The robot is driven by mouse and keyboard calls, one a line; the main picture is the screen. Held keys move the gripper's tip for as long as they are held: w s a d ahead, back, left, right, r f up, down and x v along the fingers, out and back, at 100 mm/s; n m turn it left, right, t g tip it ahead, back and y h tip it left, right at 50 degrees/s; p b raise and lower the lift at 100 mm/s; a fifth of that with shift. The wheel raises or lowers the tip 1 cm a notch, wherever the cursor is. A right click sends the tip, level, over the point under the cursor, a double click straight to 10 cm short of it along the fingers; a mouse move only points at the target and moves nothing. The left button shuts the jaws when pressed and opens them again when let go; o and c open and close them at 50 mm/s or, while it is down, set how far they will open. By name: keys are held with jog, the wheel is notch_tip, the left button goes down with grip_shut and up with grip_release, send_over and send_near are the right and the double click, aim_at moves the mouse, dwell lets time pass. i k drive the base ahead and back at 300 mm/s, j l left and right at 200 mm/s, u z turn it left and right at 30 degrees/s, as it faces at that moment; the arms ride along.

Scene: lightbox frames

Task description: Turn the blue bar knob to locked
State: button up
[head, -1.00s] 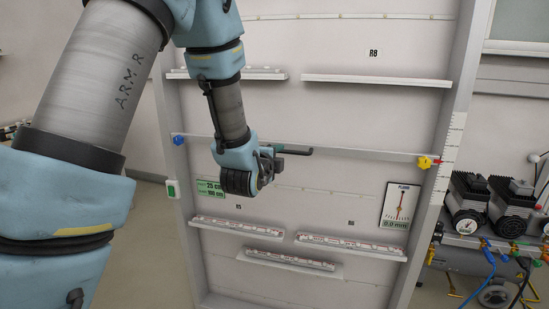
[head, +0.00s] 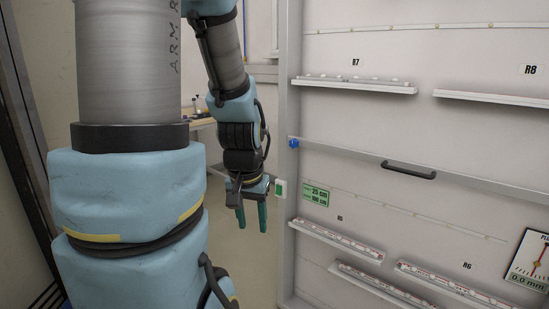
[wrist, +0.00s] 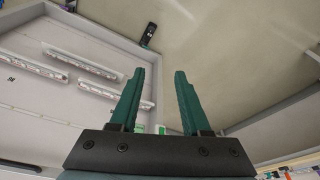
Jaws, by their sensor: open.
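The blue bar knob (head: 294,143) is small in the head view, on the left upright of the large panel frame, at the left end of the grey crossbar (head: 350,156). Its exact bar angle is too small to tell. My gripper (head: 252,221) hangs to the left of the panel and lower than the knob, apart from it, with its green fingers pointing down. The gripper also shows in the wrist view (wrist: 158,100), where its two fingers stand apart with nothing between them. The knob is not identifiable in the wrist view.
A black handle (head: 408,170) sits on the crossbar. A green-and-white box (head: 280,188) is on the upright's left side, close to my gripper. Narrow shelves (head: 353,85) with rails project from the panel. Open floor lies left of the panel.

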aim_at(294, 143)
jog(key=z, duration=1.5)
jog(key=u, duration=1.15)
jog(key=i+j+u, duration=0.15)
jog(key=u, duration=0.35)
jog(key=i+j+u, duration=0.2)
jog(key=u, duration=0.25)
